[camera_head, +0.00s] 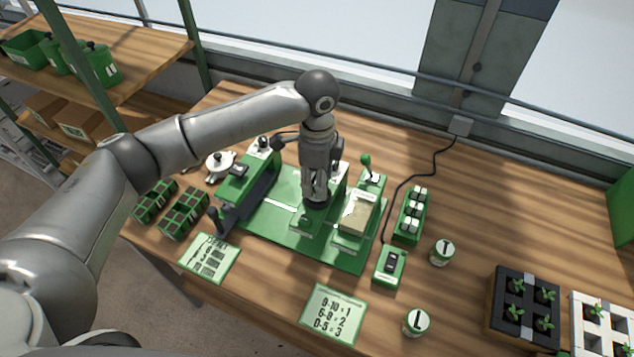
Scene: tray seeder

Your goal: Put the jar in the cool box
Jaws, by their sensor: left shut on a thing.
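Two small jars with green-edged, marked lids stand on the wooden bench: one jar (441,252) right of the green machine, the other jar (416,322) nearer the front edge. My left gripper (316,196) points down over the middle of the green seeder machine (280,232), well left of both jars. It is shut on a dark round thing, mostly hidden by the fingers; I cannot tell whether it is part of the machine. A green box (622,215) is cut off at the right edge; I cannot tell whether it is the cool box. My right gripper is not in view.
A black seedling tray (493,318) and a white one (581,325) stand at front right. A green switch box (390,266) with a cable and a rack of white-topped vials (402,234) stand beside the machine.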

